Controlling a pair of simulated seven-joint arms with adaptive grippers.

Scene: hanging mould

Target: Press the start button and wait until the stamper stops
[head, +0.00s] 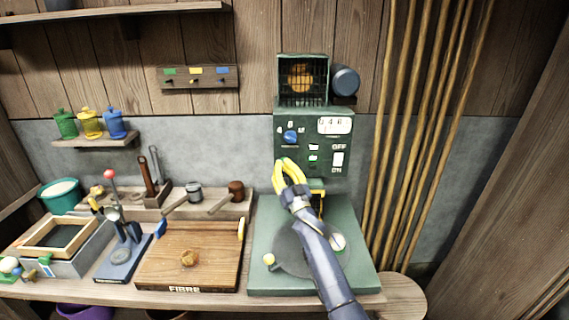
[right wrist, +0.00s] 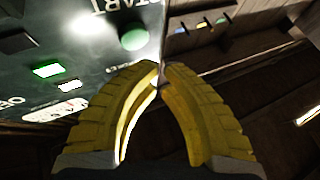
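A green machine with an upright control panel (head: 335,120) stands at the back, over a wide green base (head: 360,265). In the right wrist view a round green button (right wrist: 134,36) sits beside START lettering (right wrist: 120,8) on the panel. My right gripper (head: 284,163) is in front of the panel's lower left part in the head view, and I cannot pick out the button there. In the right wrist view the yellow fingers (right wrist: 160,74) are shut, tips together, with nothing between them. They appear just below the button; contact cannot be told. My left gripper is not in view.
The panel also has a blue knob (head: 291,137), a counter (head: 335,126) and an OFF/ON switch (head: 338,161). Left of the base are a wooden FIBRE board (head: 190,265) and a small hand press (head: 125,250). Upright poles (head: 405,130) stand to the right.

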